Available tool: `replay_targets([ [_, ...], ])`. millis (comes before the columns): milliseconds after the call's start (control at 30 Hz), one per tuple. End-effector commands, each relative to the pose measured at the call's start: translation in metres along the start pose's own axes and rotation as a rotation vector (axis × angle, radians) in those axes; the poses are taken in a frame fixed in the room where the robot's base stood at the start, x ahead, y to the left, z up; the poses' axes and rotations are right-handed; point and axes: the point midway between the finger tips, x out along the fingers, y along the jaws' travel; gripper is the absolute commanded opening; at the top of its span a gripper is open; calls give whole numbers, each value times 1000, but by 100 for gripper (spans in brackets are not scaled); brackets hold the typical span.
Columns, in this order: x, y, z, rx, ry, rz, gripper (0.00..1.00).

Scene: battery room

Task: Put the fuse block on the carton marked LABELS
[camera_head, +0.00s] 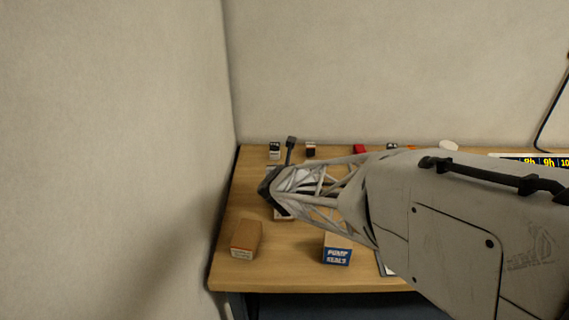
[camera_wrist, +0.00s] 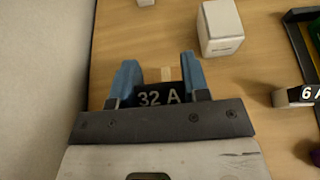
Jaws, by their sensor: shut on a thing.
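My gripper (camera_wrist: 159,64) is shut on a dark block marked "32 A" (camera_wrist: 158,97), held between its two blue fingers in the wrist view. This looks like the fuse block. In the head view my gripper (camera_head: 272,184) is over the left part of the table, and the block cannot be made out there. A white carton (camera_wrist: 222,30) stands ahead and to the right of the fingers, apart from them; its small print is unreadable. I cannot read LABELS on any carton. A brown carton (camera_head: 246,236) at the front left has an unreadable label.
A blue-fronted carton marked PUMP SEALS (camera_head: 337,252) stands at the table's front. Small items, including a red one (camera_head: 360,149), line the back edge. A piece marked "6 A" (camera_wrist: 298,96) is at right. A wall (camera_wrist: 40,80) borders the wooden table (camera_head: 285,270) on the left.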

Motion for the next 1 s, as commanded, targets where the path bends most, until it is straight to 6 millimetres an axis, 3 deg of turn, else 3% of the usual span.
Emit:
replay_targets([
  [167, 1, 0, -2, 0, 0, 0, 17],
  [200, 1, 0, -2, 0, 0, 0, 45],
  [367, 1, 0, -2, 0, 0, 0, 68],
  [767, 0, 0, 0, 0, 0, 0, 68],
  [1000, -18, 0, 1, 0, -1, 1, 68],
])
